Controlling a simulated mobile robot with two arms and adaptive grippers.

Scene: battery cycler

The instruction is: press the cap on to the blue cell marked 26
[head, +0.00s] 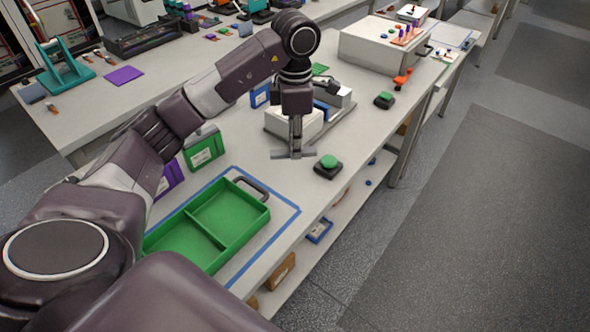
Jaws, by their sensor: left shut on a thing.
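My left gripper (295,140) points down in front of a white block fixture (287,120) on the bench. It is shut on a grey bar-like piece (281,155) at its tips, low over the bench top. I cannot tell whether this piece is the cap. A blue cell (260,96) with a pale label stands left of the fixture, partly behind my arm. Another blue piece (320,111) shows between the fixture's white blocks, partly hidden by my gripper. No number 26 is readable. My right gripper is not in view.
A green two-part tray (222,253) sits inside a blue taped outline at the front. Green (203,150) and purple (171,178) cells stand behind it. A green button on a black base (328,164) is just right of my gripper, near the bench edge.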

